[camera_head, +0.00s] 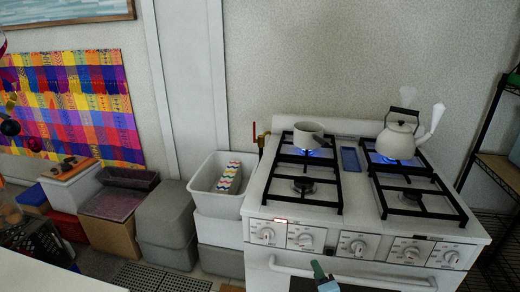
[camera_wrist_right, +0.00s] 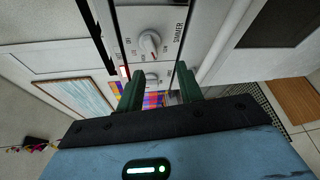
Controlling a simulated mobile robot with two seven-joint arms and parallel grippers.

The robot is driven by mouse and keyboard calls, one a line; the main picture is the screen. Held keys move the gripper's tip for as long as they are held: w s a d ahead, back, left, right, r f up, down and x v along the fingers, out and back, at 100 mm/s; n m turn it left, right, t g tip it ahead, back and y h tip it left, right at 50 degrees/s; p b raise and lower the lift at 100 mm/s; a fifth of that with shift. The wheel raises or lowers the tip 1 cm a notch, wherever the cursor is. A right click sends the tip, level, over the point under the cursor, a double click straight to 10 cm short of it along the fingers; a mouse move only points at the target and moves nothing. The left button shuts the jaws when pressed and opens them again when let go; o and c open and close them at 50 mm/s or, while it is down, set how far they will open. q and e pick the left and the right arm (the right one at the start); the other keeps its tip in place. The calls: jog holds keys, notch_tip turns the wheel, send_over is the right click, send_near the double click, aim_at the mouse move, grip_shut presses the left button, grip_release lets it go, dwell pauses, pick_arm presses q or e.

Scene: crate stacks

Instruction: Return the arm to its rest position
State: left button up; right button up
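My right gripper (camera_head: 320,272) shows at the bottom of the head view, in front of the stove's oven door and below the knobs. Its green fingers stand apart with nothing between them in the right wrist view (camera_wrist_right: 160,88). The white stove (camera_head: 365,236) stands close in front of it. In the right wrist view, a stove knob (camera_wrist_right: 149,43) lies beyond the fingertips. Whether the gripper touches the stove handle (camera_head: 380,280) cannot be told. My left gripper is not in view.
A saucepan (camera_head: 308,135) and a white kettle (camera_head: 395,142) sit over lit blue flames. Crates (camera_head: 166,220) and a bin (camera_head: 207,203) with a patterned item stand left of the stove. A dark shelf (camera_head: 497,165) stands at right. A white surface (camera_head: 35,275) fills the lower left.

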jog(key=s+f+m+g, duration=0.2)
jog(key=s+f+m, duration=0.2)
jog(key=s, duration=0.8)
jog(key=s+f+m+g, duration=0.3)
jog(key=s+f+m, duration=0.1)
jog(key=s+m, duration=0.5)
jog(key=s+f+m+g, duration=0.2)
jog(key=s+f+m, duration=0.3)
jog(key=s, duration=0.9)
jog(key=shift+s+d+m+y, duration=0.2)
jog(key=shift+s+m+y, duration=0.1)
jog(key=shift+m, duration=0.6)
